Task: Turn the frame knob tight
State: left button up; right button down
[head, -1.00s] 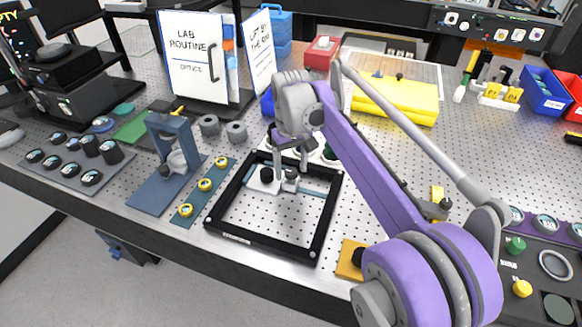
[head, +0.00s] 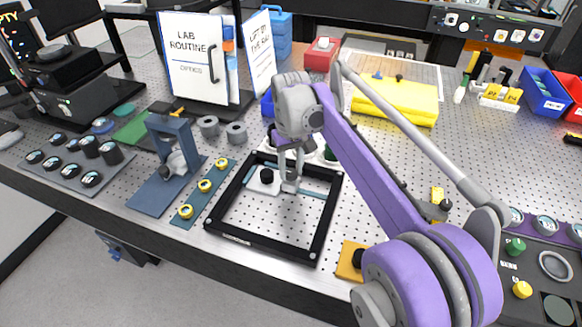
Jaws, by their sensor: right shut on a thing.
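A black square frame (head: 329,219) lies on the perforated bench top near its front edge. Inside it, a teal bar (head: 314,194) carries a small white plate. A black knob (head: 267,176) stands on that plate, just left of my fingers and apart from them. My right gripper (head: 290,184) points down over the frame's far part. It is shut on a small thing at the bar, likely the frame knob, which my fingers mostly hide. My left gripper is out of view.
A teal strip with several yellow-ringed parts (head: 205,186) and a blue stand (head: 178,143) lie left of the frame. Grey rings (head: 236,134) and a binder (head: 196,60) stand behind. A yellow block with a black knob (head: 350,259) sits right of the frame.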

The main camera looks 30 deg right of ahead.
jog(key=m+p, duration=0.1)
jog(key=m, duration=0.3)
jog(key=shift+r, duration=0.1)
jog(key=m+p, duration=0.1)
jog(key=m, duration=0.3)
jog(key=shift+m+p, duration=0.3)
jog(key=m, duration=0.4)
jog(key=shift+p, duration=0.4)
jog(key=shift+m, duration=2.1)
jog(key=shift+c, duration=2.2)
grip_release()
